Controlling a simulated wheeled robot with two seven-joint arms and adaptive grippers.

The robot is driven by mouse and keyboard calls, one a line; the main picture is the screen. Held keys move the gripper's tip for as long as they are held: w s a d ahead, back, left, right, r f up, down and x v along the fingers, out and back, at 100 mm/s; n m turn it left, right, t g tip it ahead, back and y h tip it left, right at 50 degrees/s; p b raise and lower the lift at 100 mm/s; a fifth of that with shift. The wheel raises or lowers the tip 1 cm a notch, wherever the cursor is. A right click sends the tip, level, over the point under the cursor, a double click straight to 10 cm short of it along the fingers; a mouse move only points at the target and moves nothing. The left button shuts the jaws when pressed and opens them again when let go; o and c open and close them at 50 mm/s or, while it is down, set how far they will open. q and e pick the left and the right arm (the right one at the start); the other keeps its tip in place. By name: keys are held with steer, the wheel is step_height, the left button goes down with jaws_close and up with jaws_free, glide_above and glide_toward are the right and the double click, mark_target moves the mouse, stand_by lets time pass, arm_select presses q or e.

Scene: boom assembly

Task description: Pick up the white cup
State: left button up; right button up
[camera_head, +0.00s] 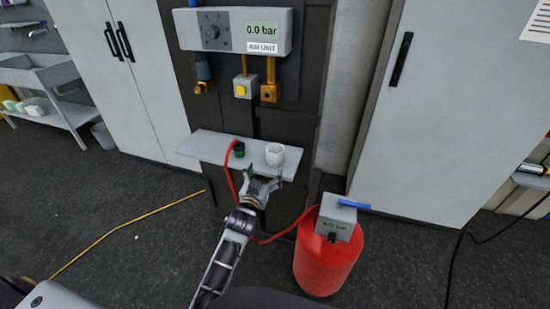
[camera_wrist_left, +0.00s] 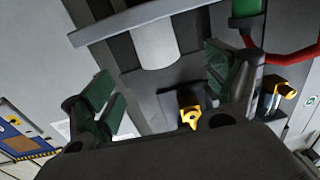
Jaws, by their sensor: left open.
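The white cup (camera_head: 275,154) stands upright near the right end of a small grey wall shelf (camera_head: 209,146). In the left wrist view the cup (camera_wrist_left: 155,42) appears as a pale cylinder against the shelf (camera_wrist_left: 150,17), beyond the fingers and between them. My left gripper (camera_head: 263,179) is open and empty, just in front of the shelf and slightly below the cup. Its green-padded fingers (camera_wrist_left: 162,82) are spread apart in the wrist view. They appear clear of the cup, though the exact gap is hard to tell. My right gripper is not in view.
A dark green fitting (camera_head: 238,149) with a red hose (camera_head: 230,177) sits left of the cup on the shelf. A red tank (camera_head: 325,262) stands on the floor at right. A gauge panel (camera_head: 233,31) with a yellow-button box (camera_head: 242,88) is above.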

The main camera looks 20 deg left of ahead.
mark_target(272, 157)
arm_select(q)
steer(key=shift+w, duration=3.35)
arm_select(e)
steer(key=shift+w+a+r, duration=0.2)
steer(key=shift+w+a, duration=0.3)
arm_select(q)
steer(key=shift+w, duration=0.15)
